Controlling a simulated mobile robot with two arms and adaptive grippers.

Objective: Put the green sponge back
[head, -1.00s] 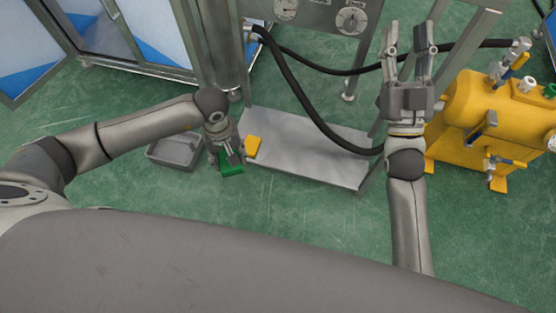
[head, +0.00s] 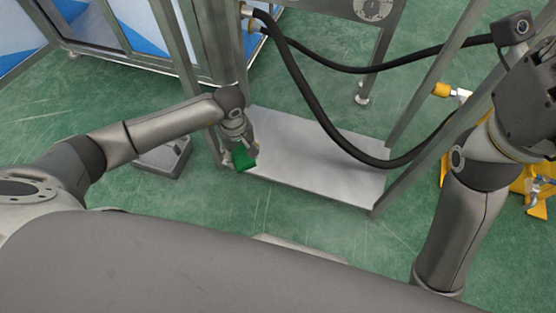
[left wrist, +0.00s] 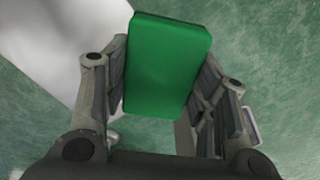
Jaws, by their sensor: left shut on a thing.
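The green sponge (head: 244,158) is a small green block, held in my left gripper (head: 238,152). In the head view it shows over the left front corner of the low metal shelf (head: 315,172); whether it touches the shelf I cannot tell. In the left wrist view the sponge (left wrist: 167,65) sits between the two fingers of the left gripper (left wrist: 165,85), which is shut on it.
A grey tray (head: 165,157) is on the green floor left of the shelf. Metal frame posts (head: 225,60) rise at the shelf's left. Black hoses (head: 300,75) hang over the shelf. Part of a yellow tank (head: 535,180) shows behind my right arm. The shelf's middle is bare.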

